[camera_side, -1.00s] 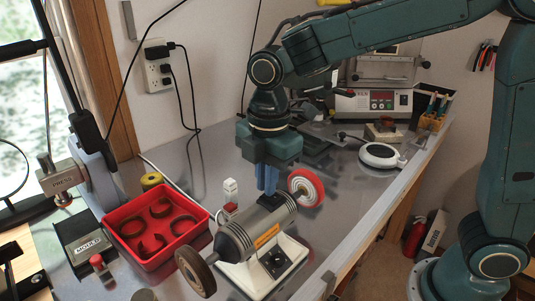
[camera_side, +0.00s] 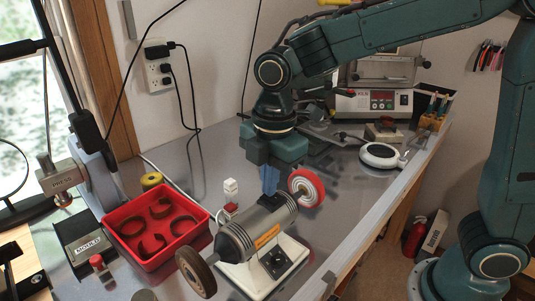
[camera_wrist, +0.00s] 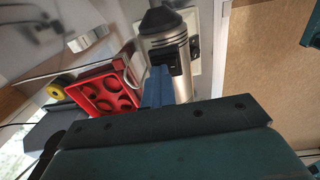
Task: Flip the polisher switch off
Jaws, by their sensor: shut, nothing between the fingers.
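The polisher (camera_side: 258,238) stands on the metal bench, a grey motor on a white base with a brown wheel at its left end and a red-and-white wheel (camera_side: 306,187) at its right end. A black panel (camera_side: 276,262) with a small control sits on the front of its base. A black box (camera_side: 271,201) sits on top of the motor, and it also shows in the wrist view (camera_wrist: 165,55). My gripper (camera_side: 269,188) is shut and empty, its blue fingers pointing down at this box. I cannot tell whether the tips touch it. The switch lever's position is not clear.
A red tray (camera_side: 150,262) with several brown rings stands left of the polisher. A white round device (camera_side: 382,156) lies at the back right. A small white block (camera_side: 230,186) stands behind the polisher. The bench right of the polisher is clear.

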